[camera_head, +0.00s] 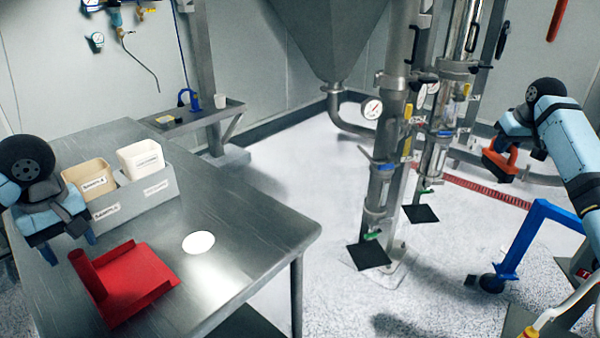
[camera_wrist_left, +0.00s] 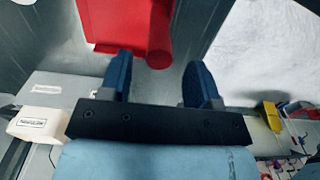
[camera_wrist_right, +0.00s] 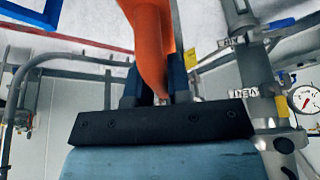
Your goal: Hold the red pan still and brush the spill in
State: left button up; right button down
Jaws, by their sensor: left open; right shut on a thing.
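The red pan (camera_head: 140,278) lies on the steel table, with its upright round handle (camera_head: 86,272) at its left side. A white round spill (camera_head: 198,242) lies flat on the table, to the right of the pan and apart from it. My left gripper (camera_head: 72,246) is open and empty, above the table just behind the handle. In the left wrist view the red pan (camera_wrist_left: 135,22) shows beyond the spread fingers (camera_wrist_left: 157,68). My right gripper (camera_head: 502,146) is shut on an orange brush (camera_head: 500,162), held over the floor at the right, far from the table. Its orange handle (camera_wrist_right: 151,45) shows between the fingers.
Two labelled tubs, one beige (camera_head: 88,178) and one white (camera_head: 140,158), stand in a grey holder (camera_head: 150,192) behind the pan. The steel table (camera_head: 250,228) is bare around the spill. Steel pipes (camera_head: 385,150) with gauges and a blue frame (camera_head: 530,235) stand beyond the table.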

aim_at(76, 253)
pick_arm(q)
jog(key=shift+f, duration=2.15)
jog(key=c, duration=1.1)
jog(key=shift+o, duration=0.2)
